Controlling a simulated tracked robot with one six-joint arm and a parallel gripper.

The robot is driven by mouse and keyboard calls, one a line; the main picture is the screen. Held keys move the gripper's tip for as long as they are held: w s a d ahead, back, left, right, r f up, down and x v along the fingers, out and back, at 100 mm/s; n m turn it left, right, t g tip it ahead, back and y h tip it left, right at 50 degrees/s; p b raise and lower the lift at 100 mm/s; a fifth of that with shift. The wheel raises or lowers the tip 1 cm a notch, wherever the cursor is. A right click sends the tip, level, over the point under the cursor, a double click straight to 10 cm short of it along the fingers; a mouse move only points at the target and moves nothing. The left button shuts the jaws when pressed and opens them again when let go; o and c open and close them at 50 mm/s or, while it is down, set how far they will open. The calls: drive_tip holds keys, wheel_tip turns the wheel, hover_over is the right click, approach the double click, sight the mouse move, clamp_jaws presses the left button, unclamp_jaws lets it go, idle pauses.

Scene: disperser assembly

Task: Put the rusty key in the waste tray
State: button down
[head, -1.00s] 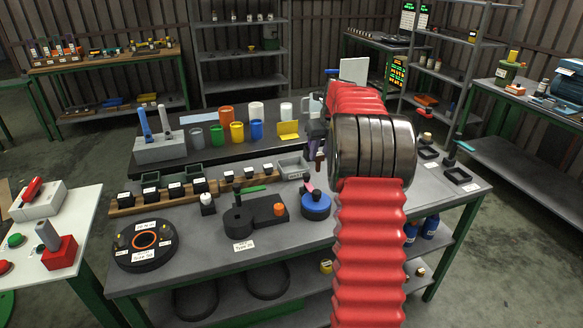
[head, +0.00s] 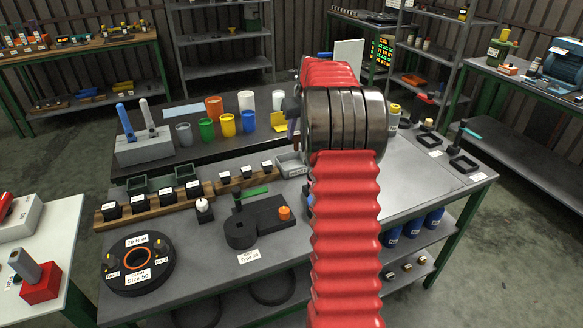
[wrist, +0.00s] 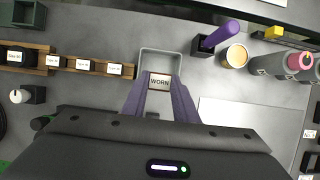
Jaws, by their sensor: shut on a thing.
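The waste tray is a shallow grey open box (wrist: 176,54), marked WORN on its front label, ahead of my fingertips in the wrist view. In the head view its grey rim (head: 291,160) shows on the bench, just left of my arm. My gripper (wrist: 160,82) has its two fingers near the front side of the tray and over the label in the picture; their height above it is hard to judge. In the head view my gripper (head: 293,113) is mostly behind my wrist. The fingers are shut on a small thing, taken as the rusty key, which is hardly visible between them.
A wooden rack of labelled blocks (wrist: 85,64) stands left of the tray. A black block with a purple handle (wrist: 220,36) and a tan-topped round container (wrist: 235,56) stand to its right. Coloured cups (head: 228,124) stand on the shelf behind.

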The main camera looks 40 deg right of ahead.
sight(298, 140)
drive_tip(key=shift+f, duration=2.5)
drive_tip(key=shift+f, duration=2.5)
drive_tip(key=shift+f, duration=0.1)
drive_tip(key=c, duration=1.4)
unclamp_jaws()
